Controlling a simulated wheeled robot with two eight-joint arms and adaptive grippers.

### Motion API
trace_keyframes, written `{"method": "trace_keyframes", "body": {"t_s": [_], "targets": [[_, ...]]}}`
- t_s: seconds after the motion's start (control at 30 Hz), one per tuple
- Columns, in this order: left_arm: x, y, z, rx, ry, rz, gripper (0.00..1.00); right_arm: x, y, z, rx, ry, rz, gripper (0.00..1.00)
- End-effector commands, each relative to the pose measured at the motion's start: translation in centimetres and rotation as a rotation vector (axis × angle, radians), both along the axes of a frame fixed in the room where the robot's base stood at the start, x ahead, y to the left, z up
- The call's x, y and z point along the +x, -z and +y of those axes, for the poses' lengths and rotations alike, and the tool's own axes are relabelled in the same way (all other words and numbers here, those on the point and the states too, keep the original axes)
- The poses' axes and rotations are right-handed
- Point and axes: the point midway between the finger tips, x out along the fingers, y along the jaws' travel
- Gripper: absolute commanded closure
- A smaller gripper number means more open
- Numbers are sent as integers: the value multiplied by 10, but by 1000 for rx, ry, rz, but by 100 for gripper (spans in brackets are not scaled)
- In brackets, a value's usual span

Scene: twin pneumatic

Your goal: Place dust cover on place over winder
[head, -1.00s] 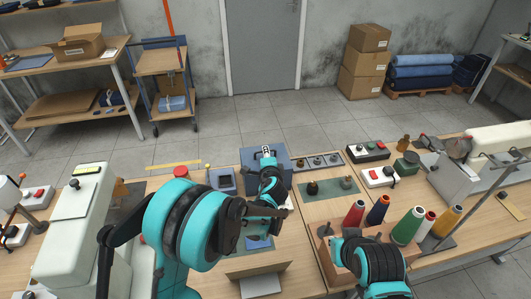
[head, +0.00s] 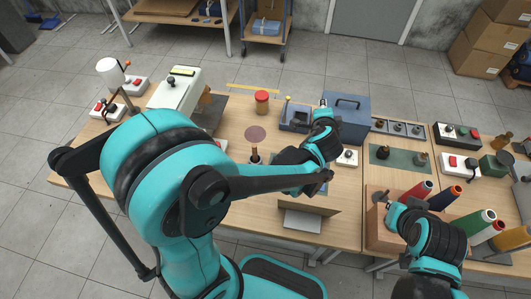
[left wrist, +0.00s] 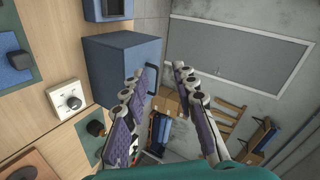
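A blue box with a dark handle (head: 350,117), which looks like the dust cover, stands on the wooden table at the back. In the left wrist view the same blue box (left wrist: 112,70) shows large, with its handle at the right side. My left gripper (head: 322,104) is close to the box's left side in the head view. In the left wrist view its two fingers (left wrist: 158,73) are spread with nothing between them; one fingertip overlaps the handle side of the box. My right gripper (head: 382,199) is over a wooden block (head: 377,232); its fingers are too small to read. I cannot identify the winder for certain.
A blue-grey device (head: 294,116) stands left of the box. A white switch box (head: 347,158) sits in front of it. Thread cones (head: 443,198) stand near my right arm. A red-lidded jar (head: 262,102) and a round brown mat (head: 255,133) lie farther left.

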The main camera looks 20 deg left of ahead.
Motion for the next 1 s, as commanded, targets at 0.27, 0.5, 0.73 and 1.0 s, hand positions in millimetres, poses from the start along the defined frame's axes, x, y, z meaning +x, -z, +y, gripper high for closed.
{"method": "trace_keyframes", "body": {"t_s": [0.27,0.5,0.73,1.0], "targets": [[-112,-20,93,-460,-348,165,72,0,0,0,0,0,0,100],[-204,-11,114,-806,-586,263,72,0,0,0,0,0,0,100],[-238,-5,111,-947,-673,299,72,0,0,0,0,0,0,100],[-240,-4,110,-954,-677,301,72,0,0,0,0,0,0,100]]}}
